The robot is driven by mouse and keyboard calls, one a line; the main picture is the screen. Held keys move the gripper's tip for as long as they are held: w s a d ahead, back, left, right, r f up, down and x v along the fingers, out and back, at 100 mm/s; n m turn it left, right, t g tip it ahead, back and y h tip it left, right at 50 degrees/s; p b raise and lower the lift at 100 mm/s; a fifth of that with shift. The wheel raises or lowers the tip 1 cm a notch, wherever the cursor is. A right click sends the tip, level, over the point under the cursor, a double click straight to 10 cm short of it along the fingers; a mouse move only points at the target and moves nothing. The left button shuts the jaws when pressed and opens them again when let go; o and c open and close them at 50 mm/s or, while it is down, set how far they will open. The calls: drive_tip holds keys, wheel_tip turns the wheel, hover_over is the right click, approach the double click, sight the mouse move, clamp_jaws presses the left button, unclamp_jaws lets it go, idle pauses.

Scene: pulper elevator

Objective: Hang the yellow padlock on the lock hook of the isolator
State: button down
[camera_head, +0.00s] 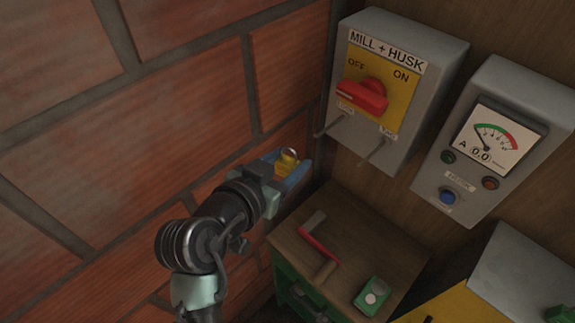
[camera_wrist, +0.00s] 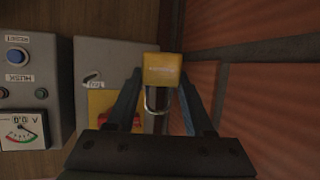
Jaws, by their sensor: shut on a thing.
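The yellow padlock (camera_head: 287,164) is between the blue fingers of my gripper (camera_head: 285,173), left of and below the isolator, in front of the brick wall. In the wrist view the padlock body (camera_wrist: 161,70) sits between the fingertips (camera_wrist: 161,78), with its metal shackle (camera_wrist: 158,100) towards the bottom of the picture. The isolator (camera_head: 385,85) is a grey box marked MILL + HUSK with a red handle (camera_head: 362,97) on a yellow plate. Two thin metal hooks stick out below, a left one (camera_head: 333,125) and a right one (camera_head: 373,152). Their small labels are hard to read. The padlock is apart from both hooks.
A grey meter box (camera_head: 490,140) hangs right of the isolator. Below stands a wooden-topped cabinet (camera_head: 350,235) with a red-handled tool (camera_head: 318,246) and a green box (camera_head: 372,296) on it. The brick wall (camera_head: 190,90) is close on the left.

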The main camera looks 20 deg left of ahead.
drive_tip(key=w+d+f+b, duration=0.1)
drive_tip(key=w+d, duration=0.2)
drive_tip(key=w, duration=0.5)
drive_tip(key=shift+f, duration=0.3)
idle(0.6)
drive_tip(key=shift+d, duration=0.1)
idle(0.4)
drive_tip(key=shift+c, duration=1)
unclamp_jaws()
